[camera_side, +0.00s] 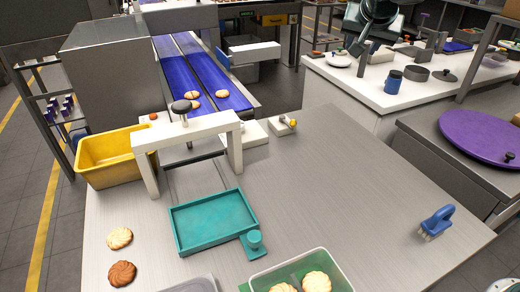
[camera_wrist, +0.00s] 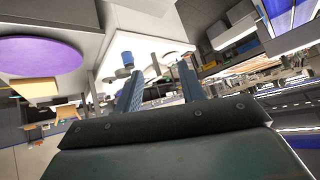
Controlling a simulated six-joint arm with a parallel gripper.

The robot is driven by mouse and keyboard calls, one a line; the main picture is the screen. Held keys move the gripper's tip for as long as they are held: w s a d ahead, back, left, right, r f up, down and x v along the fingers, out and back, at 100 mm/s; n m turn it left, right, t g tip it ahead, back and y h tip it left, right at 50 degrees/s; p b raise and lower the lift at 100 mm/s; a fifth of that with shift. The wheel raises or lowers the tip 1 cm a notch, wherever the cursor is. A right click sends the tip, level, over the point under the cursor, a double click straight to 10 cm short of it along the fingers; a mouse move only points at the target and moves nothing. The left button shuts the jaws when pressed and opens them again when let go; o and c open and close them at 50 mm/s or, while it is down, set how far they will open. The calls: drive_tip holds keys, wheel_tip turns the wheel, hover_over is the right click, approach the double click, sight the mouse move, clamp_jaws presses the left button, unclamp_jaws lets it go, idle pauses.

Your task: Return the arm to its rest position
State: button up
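My gripper (camera_wrist: 160,68) shows in the wrist view with its two dark blue fingers apart and nothing held between them. In the side view part of my dark arm shows at the top right, above the white back counter, well away from the biscuits; the fingertips are hard to make out there. The teal tray (camera_side: 212,221) lies empty on the steel table. A pale biscuit (camera_side: 120,238) and a brown biscuit (camera_side: 122,273) lie on the table to its left. A clear container (camera_side: 258,281) at the front holds pale biscuits.
A white arch (camera_side: 185,131) stands behind the tray, with a yellow bin (camera_side: 110,157) to its left. A blue conveyor (camera_side: 205,76) carries several biscuits. A blue brush (camera_side: 437,222) lies at right. A blue jar (camera_side: 393,82) stands on the white counter (camera_side: 345,84). The table's middle right is clear.

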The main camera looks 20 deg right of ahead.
drive_tip(key=s+d+n+g+y, duration=0.1)
drive_tip(key=s+n+y, duration=0.15)
drive_tip(key=s, duration=1.15)
drive_tip(key=s+d+n+y, duration=0.2)
drive_tip(key=s+n, duration=0.2)
drive_tip(key=s, duration=0.9)
drive_tip(key=s+a+f+n+g, duration=0.1)
drive_tip(key=s+a+f+n, duration=0.1)
drive_tip(key=s+f, duration=0.4)
drive_tip(key=s, duration=0.4)
drive_tip(key=shift+y, duration=0.35)
drive_tip(key=shift+f+n, duration=0.1)
drive_tip(key=shift+n, duration=0.15)
